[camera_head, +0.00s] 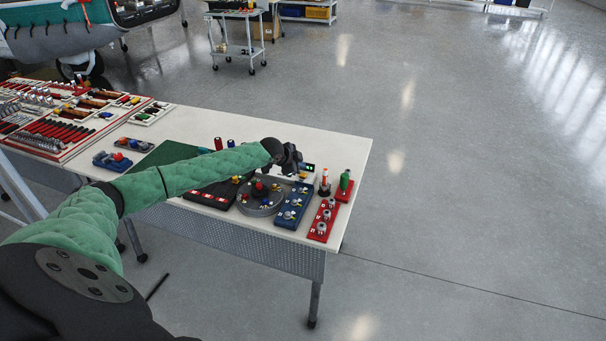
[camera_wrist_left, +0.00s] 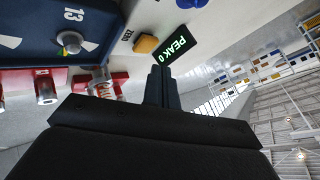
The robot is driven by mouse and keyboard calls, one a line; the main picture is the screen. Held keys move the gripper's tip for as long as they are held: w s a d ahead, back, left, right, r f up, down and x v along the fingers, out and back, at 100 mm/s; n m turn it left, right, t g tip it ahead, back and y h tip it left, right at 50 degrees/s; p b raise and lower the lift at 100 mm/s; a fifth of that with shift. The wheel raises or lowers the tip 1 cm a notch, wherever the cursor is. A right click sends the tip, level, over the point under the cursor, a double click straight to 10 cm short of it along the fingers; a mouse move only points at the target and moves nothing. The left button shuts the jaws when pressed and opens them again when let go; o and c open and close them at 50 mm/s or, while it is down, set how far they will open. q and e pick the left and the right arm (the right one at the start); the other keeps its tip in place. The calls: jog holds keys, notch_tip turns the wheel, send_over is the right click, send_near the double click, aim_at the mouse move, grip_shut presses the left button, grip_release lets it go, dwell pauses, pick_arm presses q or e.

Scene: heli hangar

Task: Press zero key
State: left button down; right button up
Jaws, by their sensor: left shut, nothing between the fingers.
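The zero key is an orange-yellow button (camera_wrist_left: 146,44) beside the word ZERO on a white device, in the upper middle of the left wrist view. A dark display (camera_wrist_left: 178,46) next to it reads PEAK 0 in green. In the head view the white device (camera_head: 311,178) stands near the right end of the table, partly behind my left gripper (camera_head: 293,162). My left gripper is shut and empty. In the left wrist view its fingers (camera_wrist_left: 161,72) point toward the device, close to the key and display. I cannot tell whether they touch. My right gripper is not in view.
A blue board (camera_head: 292,209) with knobs and a red rack (camera_head: 325,218) stand in front of the device. A round grey tray (camera_head: 257,208) lies left. The floor to the right is clear.

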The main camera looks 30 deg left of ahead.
aim_at(301, 176)
pick_arm(q)
jog(key=shift+r+p, duration=1.2)
jog(key=shift+r, duration=0.85)
